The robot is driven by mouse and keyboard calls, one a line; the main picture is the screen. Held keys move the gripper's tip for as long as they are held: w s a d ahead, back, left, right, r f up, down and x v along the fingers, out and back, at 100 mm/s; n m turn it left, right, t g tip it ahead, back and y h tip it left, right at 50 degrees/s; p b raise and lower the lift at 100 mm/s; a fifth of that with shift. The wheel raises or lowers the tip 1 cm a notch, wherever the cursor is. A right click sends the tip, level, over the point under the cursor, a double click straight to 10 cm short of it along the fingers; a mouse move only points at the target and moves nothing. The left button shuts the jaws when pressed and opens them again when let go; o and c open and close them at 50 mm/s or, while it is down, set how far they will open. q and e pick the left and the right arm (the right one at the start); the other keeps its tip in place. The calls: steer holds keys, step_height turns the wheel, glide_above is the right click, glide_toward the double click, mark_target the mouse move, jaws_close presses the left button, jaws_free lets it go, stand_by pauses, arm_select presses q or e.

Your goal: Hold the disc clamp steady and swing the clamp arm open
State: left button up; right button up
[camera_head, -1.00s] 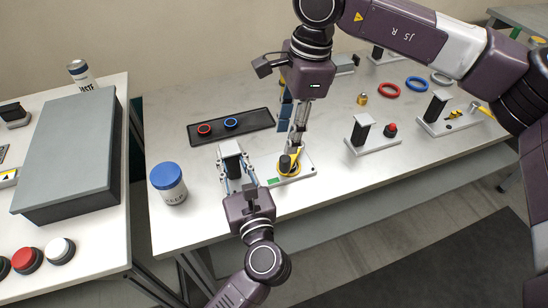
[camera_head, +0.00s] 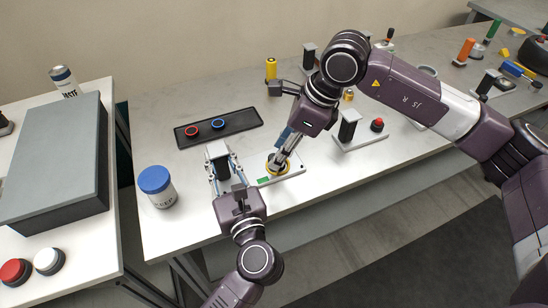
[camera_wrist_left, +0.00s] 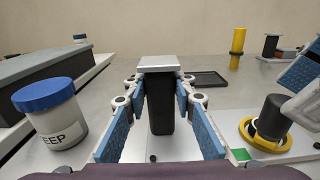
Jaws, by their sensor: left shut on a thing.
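The disc clamp stands on a light base plate (camera_head: 297,166) near the table's front edge. Its black post with a grey top (camera_head: 217,149) is between the fingers of my left gripper (camera_head: 225,168), which is shut on it; the left wrist view shows the upright post (camera_wrist_left: 160,103) between blue finger pads. On the plate's right part lie a yellow ring (camera_wrist_left: 247,139) and a black knob (camera_wrist_left: 272,114). My right gripper (camera_head: 277,159) reaches down from the upper right to the knob and ring. Its fingertips overlap them, so its opening and any contact are unclear.
A white jar with a blue lid (camera_head: 157,187) stands left of the clamp. A black tray (camera_head: 243,123) with a red and a blue ring lies behind. Another post fixture (camera_head: 349,127) with a red knob stands to the right. A grey box (camera_head: 55,160) is on the left table.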

steer(key=shift+x, duration=1.95)
steer(key=shift+c, duration=0.5)
jaws_close()
